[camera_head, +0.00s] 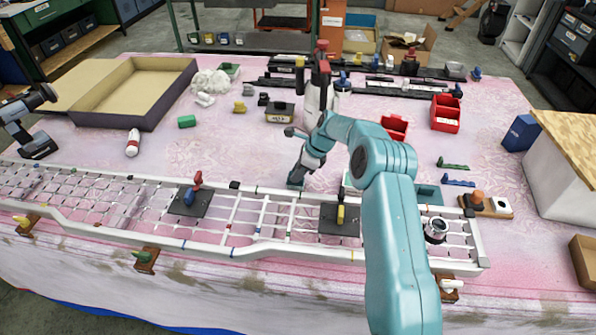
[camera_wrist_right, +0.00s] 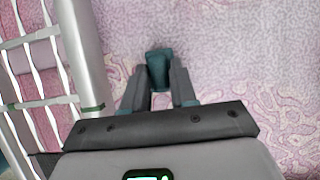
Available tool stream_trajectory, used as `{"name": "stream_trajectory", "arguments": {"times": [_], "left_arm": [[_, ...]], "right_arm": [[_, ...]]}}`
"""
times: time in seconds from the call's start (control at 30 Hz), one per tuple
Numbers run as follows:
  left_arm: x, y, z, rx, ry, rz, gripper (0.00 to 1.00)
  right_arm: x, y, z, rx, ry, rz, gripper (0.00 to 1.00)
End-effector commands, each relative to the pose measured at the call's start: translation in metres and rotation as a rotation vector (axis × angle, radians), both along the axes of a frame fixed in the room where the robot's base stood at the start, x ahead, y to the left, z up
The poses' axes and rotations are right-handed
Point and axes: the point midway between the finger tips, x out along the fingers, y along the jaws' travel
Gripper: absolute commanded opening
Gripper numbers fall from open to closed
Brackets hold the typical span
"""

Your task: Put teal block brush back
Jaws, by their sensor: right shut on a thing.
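My right gripper (camera_head: 298,172) is shut on a teal block (camera_wrist_right: 159,68), the block brush. The block sits between both fingertips in the wrist view and shows small beneath the gripper in the head view (camera_head: 294,183). It is low over the pink-stained table (camera_head: 250,155), just behind the grille's back rail. I cannot tell whether it touches the table. A teal tray-like piece (camera_head: 428,193) shows to the right, partly hidden by my right arm. My left gripper is not in view.
The white grille frame (camera_head: 120,208) runs along the table's front, with dark plates and small clamps on it. The middle-left table is mostly clear.

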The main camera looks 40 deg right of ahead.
Motion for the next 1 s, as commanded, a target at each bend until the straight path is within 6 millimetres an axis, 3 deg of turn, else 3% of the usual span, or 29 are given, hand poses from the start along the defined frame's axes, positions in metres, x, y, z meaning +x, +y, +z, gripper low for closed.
{"name": "stream_trajectory", "arguments": {"times": [0.67, 0.7, 0.77, 1.0], "left_arm": [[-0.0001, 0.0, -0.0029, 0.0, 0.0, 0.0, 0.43], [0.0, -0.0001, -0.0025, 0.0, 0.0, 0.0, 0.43], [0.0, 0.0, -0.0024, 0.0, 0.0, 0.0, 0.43], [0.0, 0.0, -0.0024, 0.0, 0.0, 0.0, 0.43]], "right_arm": [[0.0, 0.0, -0.0047, 0.0, 0.0, 0.0, 0.0], [0.0001, 0.0, -0.0042, 0.0, 0.0, 0.0, 0.37], [0.0001, -0.0001, -0.0041, 0.0, 0.0, 0.0, 0.56], [0.0, 0.0001, -0.0043, 0.0, 0.0, 0.0, 0.57]]}}
